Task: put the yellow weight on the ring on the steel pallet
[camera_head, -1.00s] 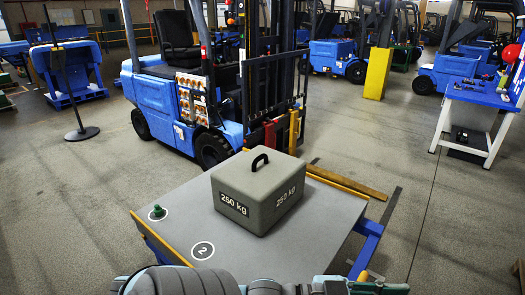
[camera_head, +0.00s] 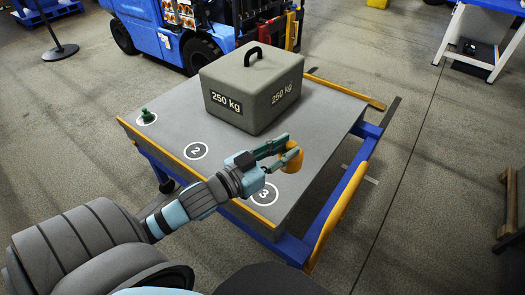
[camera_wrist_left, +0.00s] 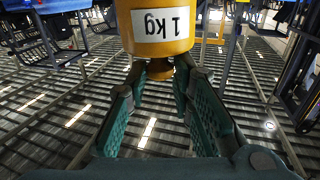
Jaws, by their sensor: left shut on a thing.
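The yellow weight (camera_head: 292,162) is held by my left gripper (camera_head: 285,150), whose green fingers are shut on it. In the left wrist view the yellow weight (camera_wrist_left: 157,25) shows a "1 kg" label upside down, and its narrow knob is between the fingertips (camera_wrist_left: 158,75). The steel pallet (camera_head: 225,175) has a grey top with white rings. The weight appears above the pallet, to the upper right of the ring marked 3 (camera_head: 265,184); its exact height I cannot tell. The ring marked 2 (camera_head: 196,143) is empty. My right gripper is not in view.
A grey 250 kg block (camera_head: 245,106) with a black handle stands on the pallet behind my gripper. A small green weight (camera_head: 147,115) stands on the far left ring. A blue forklift (camera_head: 165,38) is behind the pallet. A yellow bar (camera_head: 338,215) lies along the right side.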

